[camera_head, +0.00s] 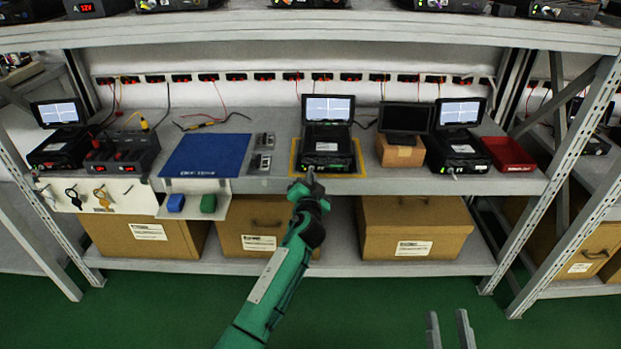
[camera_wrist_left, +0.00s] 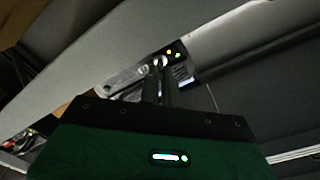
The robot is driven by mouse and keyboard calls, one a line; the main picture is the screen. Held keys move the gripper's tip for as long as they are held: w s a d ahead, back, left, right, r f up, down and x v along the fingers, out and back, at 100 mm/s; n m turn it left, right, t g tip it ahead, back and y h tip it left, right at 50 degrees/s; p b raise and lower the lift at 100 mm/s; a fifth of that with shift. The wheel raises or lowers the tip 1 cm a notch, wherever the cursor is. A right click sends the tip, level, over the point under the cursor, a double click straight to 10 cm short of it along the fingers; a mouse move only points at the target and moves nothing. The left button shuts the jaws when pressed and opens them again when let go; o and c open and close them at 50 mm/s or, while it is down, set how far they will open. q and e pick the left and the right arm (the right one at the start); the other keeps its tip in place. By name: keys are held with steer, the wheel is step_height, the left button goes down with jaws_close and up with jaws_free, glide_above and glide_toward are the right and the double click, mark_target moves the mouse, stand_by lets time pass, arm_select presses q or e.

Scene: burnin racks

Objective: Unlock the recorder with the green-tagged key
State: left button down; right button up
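The recorder (camera_head: 326,146), a black box with a lit screen (camera_head: 328,108) on top, stands on a yellow-edged mat in the middle of the shelf. My left gripper (camera_head: 310,178) is at its front edge, left of centre. In the left wrist view its two thin dark fingers (camera_wrist_left: 160,88) are close together, with tips at a round silver spot (camera_wrist_left: 159,61) on the recorder's front panel, beside yellow and green lights. No green tag or key shows between the fingers; that spot is small and dark. My right gripper (camera_head: 450,330) is open and empty, low in front of the shelf.
A white key panel (camera_head: 125,198) at the front left carries keys with dark (camera_head: 72,193) and orange (camera_head: 101,193) tags. A blue mat (camera_head: 207,155) lies left of the recorder. A small monitor on a box (camera_head: 400,152), another recorder and a red tray (camera_head: 509,154) stand right.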

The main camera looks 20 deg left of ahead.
arm_select(q)
steer(key=shift+m, duration=0.5)
arm_select(e)
steer(key=shift+a+f+g, duration=0.2)
steer(key=shift+f+g, duration=0.3)
steer(key=shift+f, duration=0.2)
arm_select(q)
steer(key=c, duration=1.9)
jaws_free()
